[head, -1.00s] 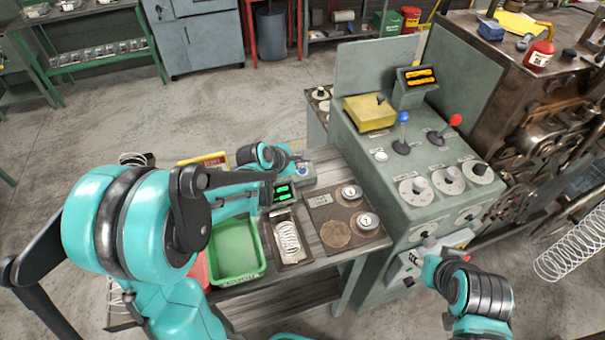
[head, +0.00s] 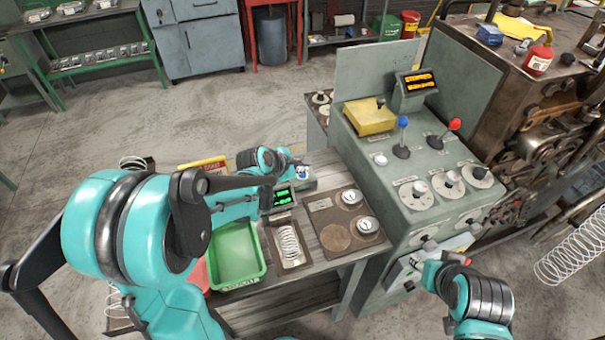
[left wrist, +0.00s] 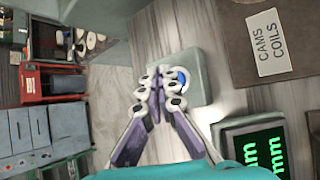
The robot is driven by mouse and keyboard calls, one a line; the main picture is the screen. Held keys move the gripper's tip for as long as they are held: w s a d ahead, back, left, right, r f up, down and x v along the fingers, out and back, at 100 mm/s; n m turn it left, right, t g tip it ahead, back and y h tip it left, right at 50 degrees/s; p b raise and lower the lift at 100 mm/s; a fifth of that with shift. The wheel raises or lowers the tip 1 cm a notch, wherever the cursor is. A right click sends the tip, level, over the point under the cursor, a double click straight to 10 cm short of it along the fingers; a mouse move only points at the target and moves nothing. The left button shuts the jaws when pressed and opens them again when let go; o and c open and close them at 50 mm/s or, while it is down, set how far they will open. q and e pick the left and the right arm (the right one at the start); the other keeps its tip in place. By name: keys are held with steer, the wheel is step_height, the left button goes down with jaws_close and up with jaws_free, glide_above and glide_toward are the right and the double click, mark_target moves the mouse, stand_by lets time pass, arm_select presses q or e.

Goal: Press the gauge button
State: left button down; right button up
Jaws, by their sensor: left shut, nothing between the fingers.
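The gauge (head: 283,197) is a small grey unit with a green-lit display on the wooden bench. In the left wrist view its display (left wrist: 265,150) is at the lower right, cut by the frame edge. The blue gauge button (left wrist: 182,78) sits on a grey block beside the display. My left gripper (left wrist: 160,85) is shut and empty, its fingertips over the block just left of the button and partly overlapping it in the picture. I cannot tell whether they touch it. In the head view my left gripper (head: 298,170) is small above the block. My right gripper's fingers are not clear.
A green bin (head: 237,255), a tray with a spring (head: 289,243) and a brown board with round discs (head: 335,238) lie on the bench. The grey coiler console (head: 400,165) with knobs and levers stands to the right. A CAMS COILS label (left wrist: 269,42) lies on the board.

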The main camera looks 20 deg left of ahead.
mark_target(301, 176)
arm_select(q)
steer(key=shift+f, duration=0.1)
steer(key=shift+f+b, duration=0.35)
steer(key=shift+b, duration=0.05)
steer(key=shift+f+b, duration=0.35)
steer(key=shift+b, duration=0.05)
stand_by(0.7)
stand_by(0.3)
steer(key=shift+r+p, duration=0.65)
steer(key=shift+r, duration=0.15)
step_height(301, 176, up, 5)
steer(key=p, duration=0.4)
steer(key=shift+r, duration=0.1)
